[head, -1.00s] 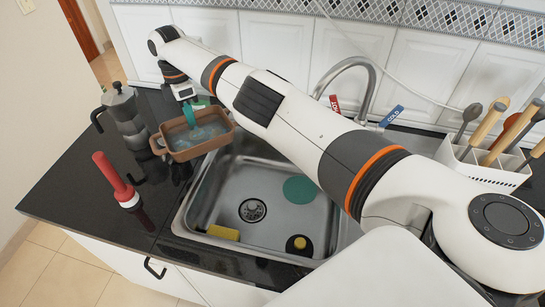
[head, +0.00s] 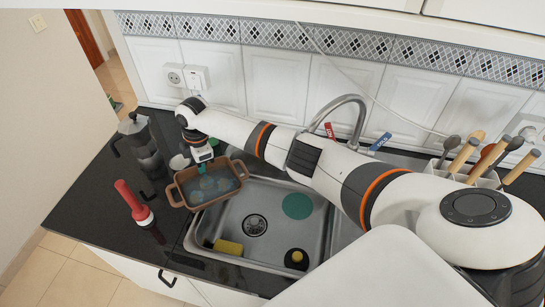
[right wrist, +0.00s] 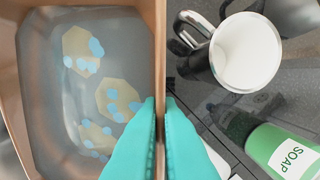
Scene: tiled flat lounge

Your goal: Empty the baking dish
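The brown baking dish (head: 178,203) is at the sink's back left corner in the head view. It holds cloudy water and several pale yellow pieces with blue blobs, clear in the right wrist view (right wrist: 98,101). My right gripper (head: 205,168) reaches down to its back wall. In the right wrist view, its teal fingers (right wrist: 161,125) sit on either side of the dish wall (right wrist: 160,50), close against it, one inside and one outside. The dish looks tilted toward the front; I cannot tell whether it is clear of the counter. My left gripper is not in view.
The sink (head: 275,196) holds a green disc (head: 297,206), a yellow sponge (head: 228,247) and a black-and-yellow round item (head: 296,259).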

